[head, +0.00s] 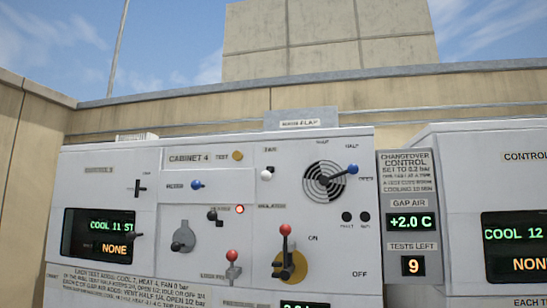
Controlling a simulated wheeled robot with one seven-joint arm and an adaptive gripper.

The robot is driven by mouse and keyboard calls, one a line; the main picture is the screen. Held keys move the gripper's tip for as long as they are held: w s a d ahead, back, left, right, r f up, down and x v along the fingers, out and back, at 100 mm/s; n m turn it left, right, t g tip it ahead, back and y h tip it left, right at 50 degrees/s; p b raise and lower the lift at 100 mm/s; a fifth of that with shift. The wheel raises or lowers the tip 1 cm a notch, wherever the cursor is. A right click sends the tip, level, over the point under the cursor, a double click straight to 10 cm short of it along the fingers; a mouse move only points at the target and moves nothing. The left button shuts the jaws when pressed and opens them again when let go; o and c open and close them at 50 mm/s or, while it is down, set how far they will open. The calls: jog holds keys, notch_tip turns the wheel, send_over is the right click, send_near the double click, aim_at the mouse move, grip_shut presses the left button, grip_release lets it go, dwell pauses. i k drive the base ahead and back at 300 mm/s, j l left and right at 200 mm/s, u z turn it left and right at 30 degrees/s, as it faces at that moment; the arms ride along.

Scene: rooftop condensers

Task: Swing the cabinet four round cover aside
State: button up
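Cabinet four (130,240) is a pale panel labelled "CABINET 4" in the head view. On its left-middle part is a small grey round plate (183,238) with a narrower upper end and a darker round piece on it. It looks like the round cover, but I cannot be sure. It sits flat against the panel; what lies behind it is hidden. A gold disc (294,268) shows behind a red-knobbed lever (286,243) at the lower middle. My gripper is not in view.
Near the plate are a dark knob (212,215), a lit red lamp (239,209), a blue-knobbed lever (196,185) and a smaller red-knobbed lever (232,256). A round vent (324,181) with a blue-knobbed handle is upper right. A changeover control panel (409,170) stands right.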

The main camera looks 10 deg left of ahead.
aim_at(183, 239)
jog(key=z, duration=1.2)
jog(key=u, duration=2.3)
